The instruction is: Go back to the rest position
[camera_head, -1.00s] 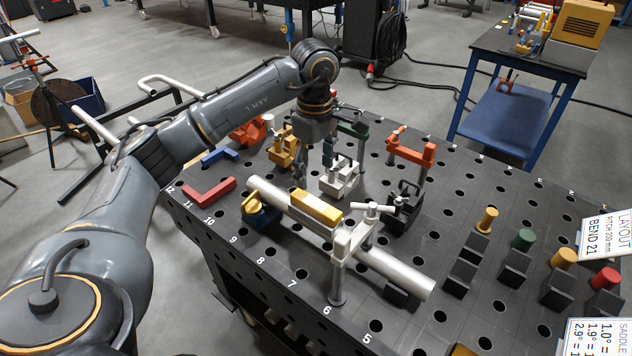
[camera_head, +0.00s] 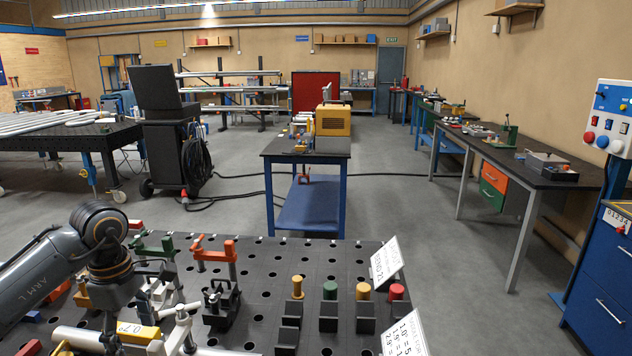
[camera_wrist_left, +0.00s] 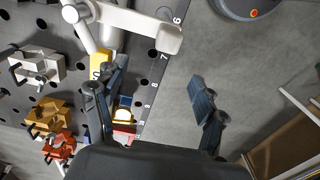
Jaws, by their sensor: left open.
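My left arm comes in from the left edge of the head view, its wrist low over the dark perforated table (camera_head: 262,275). In the left wrist view the left gripper (camera_wrist_left: 157,72) is open with nothing between its fingers. Its fingers straddle the table's numbered edge, one over the table and one over bare floor. A white tube (camera_head: 80,336) with a yellow block (camera_head: 137,332) on it lies near the gripper, under a white clamp (camera_head: 181,328). In the head view the fingers are hard to make out. My right gripper is not in view.
A white fixture (camera_wrist_left: 38,66), a yellow clamp (camera_wrist_left: 47,115) and an orange clamp (camera_head: 215,253) stand on the table. Several dark blocks with coloured knobs and two label cards (camera_head: 386,263) are at its right. A blue cart (camera_head: 310,207) stands beyond, with open floor around it.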

